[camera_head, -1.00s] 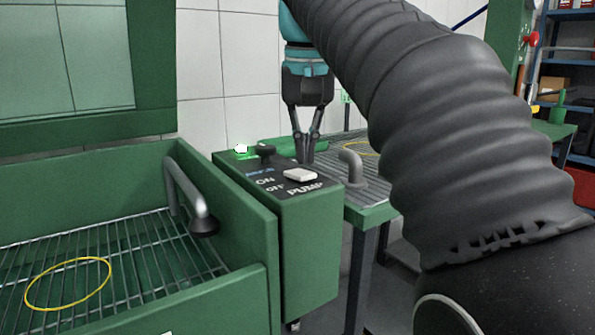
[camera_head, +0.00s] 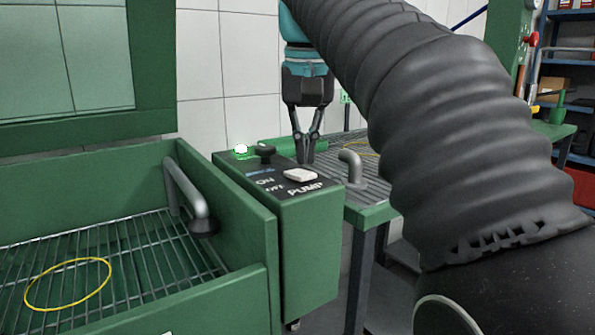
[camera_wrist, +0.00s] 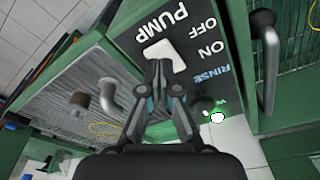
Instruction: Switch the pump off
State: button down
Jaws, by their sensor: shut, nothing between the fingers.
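The pump control box (camera_head: 308,240) is green with a black top panel marked PUMP, OFF, ON and RINSE. A white rocker switch (camera_head: 300,174) sits on this panel beside the word PUMP. It also shows in the wrist view (camera_wrist: 158,54), just past my fingertips. Which way the rocker is tilted I cannot tell. A lamp (camera_head: 241,149) glows white-green at the panel's far end. My gripper (camera_head: 306,161) points down, shut and empty, close to the switch on its far side in the head view. In the wrist view my fingertips (camera_wrist: 164,66) partly overlap the switch's edge; contact cannot be told.
A black knob (camera_head: 265,152) stands on the panel between the lamp and the lettering. A green wash basin with a wire grate (camera_head: 130,262) and a bent spout (camera_head: 188,195) lies left. A slatted green table (camera_head: 372,212) with a grey bent pipe (camera_head: 351,165) stands right.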

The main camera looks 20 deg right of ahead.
aim_at(305, 174)
jog(key=shift+f+b, duration=0.75)
jog(key=shift+f, duration=0.35)
dwell(0.6)
notch_tip(305, 174, up, 5)
jog(key=p, duration=0.5)
jog(key=shift+r, duration=1)
